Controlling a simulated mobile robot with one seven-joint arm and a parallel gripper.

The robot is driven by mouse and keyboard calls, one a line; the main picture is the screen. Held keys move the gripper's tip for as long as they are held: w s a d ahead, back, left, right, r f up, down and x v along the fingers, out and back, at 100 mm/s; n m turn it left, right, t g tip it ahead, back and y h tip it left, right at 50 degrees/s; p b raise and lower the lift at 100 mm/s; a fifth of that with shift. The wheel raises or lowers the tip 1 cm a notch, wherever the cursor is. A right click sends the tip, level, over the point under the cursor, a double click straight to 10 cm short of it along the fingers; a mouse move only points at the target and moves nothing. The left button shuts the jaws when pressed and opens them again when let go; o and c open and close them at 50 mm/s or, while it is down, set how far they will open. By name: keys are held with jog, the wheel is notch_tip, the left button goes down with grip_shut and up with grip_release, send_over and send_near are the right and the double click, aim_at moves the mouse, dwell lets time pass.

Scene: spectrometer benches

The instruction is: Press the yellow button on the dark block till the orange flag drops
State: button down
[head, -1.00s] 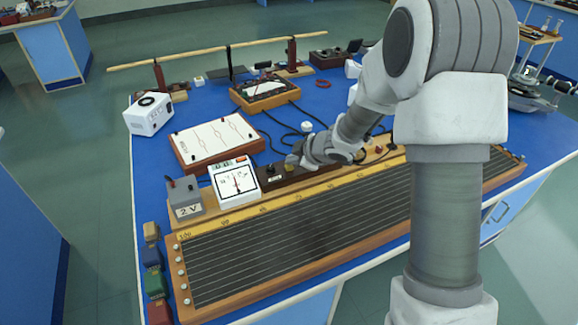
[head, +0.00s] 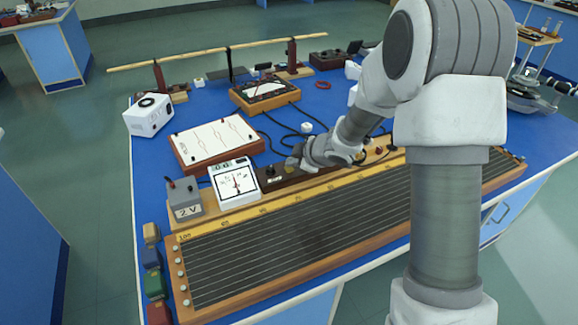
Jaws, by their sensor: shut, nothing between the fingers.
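The dark block (head: 275,180) is a long, low brown-black strip on the bench, between the white dial meter (head: 236,183) and my arm. It has a black knob and a small pale label at its left end. A small yellowish spot, likely the yellow button (head: 289,169), shows on its top just below my fingertips. My gripper (head: 293,163) is shut and empty, right at this spot. I cannot tell whether it touches the button. I cannot make out an orange flag; my gripper and wrist hide part of the block.
A long wire board (head: 300,235) lies along the front of the bench. A grey 2 V box (head: 185,198) stands left of the meter. A white-topped board (head: 218,142) and black cables lie behind.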

aim_at(292, 172)
jog(key=shift+r+p, duration=0.65)
jog(key=shift+r, duration=0.1)
jog(key=shift+r, duration=0.1)
notch_tip(292, 172, up, 5)
jog(key=p, duration=0.5)
